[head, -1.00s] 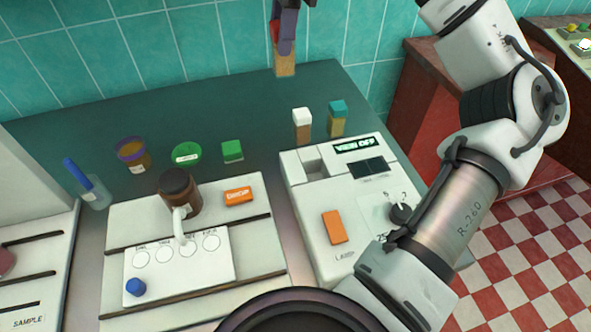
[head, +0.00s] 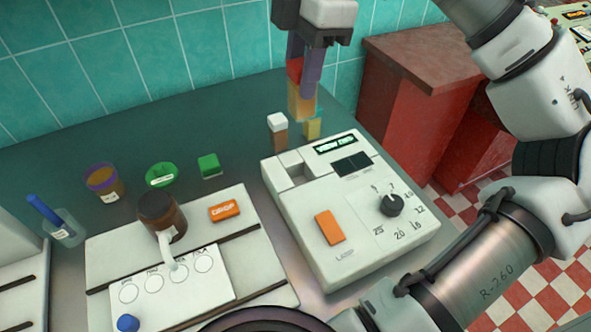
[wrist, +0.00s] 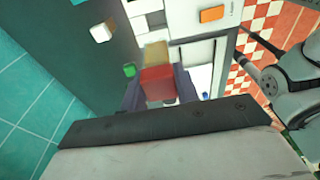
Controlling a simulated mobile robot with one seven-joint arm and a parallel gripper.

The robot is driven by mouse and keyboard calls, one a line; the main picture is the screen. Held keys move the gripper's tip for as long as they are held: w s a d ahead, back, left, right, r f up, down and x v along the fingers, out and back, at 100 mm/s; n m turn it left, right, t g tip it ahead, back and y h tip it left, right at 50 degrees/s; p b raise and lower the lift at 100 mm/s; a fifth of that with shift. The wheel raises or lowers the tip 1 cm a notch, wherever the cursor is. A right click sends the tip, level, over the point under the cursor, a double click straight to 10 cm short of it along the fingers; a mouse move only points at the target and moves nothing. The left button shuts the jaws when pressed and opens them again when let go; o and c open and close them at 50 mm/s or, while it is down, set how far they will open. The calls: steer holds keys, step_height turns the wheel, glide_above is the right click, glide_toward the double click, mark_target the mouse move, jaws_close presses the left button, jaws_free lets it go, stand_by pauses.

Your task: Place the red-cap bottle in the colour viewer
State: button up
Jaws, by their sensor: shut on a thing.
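My gripper (head: 305,78) is shut on the red-cap bottle, gripping it at its red cap (head: 295,70). The bottle's amber body (head: 301,104) hangs below the fingers, roughly upright, in front of the tiled wall and above the back of the counter. In the wrist view the red cap (wrist: 157,85) sits between the fingers. The colour viewer (head: 350,215) is a white box in front of and below the held bottle. Its square well (head: 292,175) is at its back left and looks empty. The bottle is apart from the viewer.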

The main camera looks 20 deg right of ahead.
step_height(320, 180, down, 17)
steer(key=shift+f+b, duration=0.15)
steer(key=shift+b, duration=0.2)
steer(key=shift+f, duration=0.15)
steer(key=o, duration=1)
steer(key=r, duration=0.4)
steer(key=d+r, duration=0.1)
steer(key=r, duration=0.7)
steer(key=shift+w+d+r, duration=0.15)
steer(key=shift+w+d, duration=0.05)
steer(key=shift+d, duration=0.2)
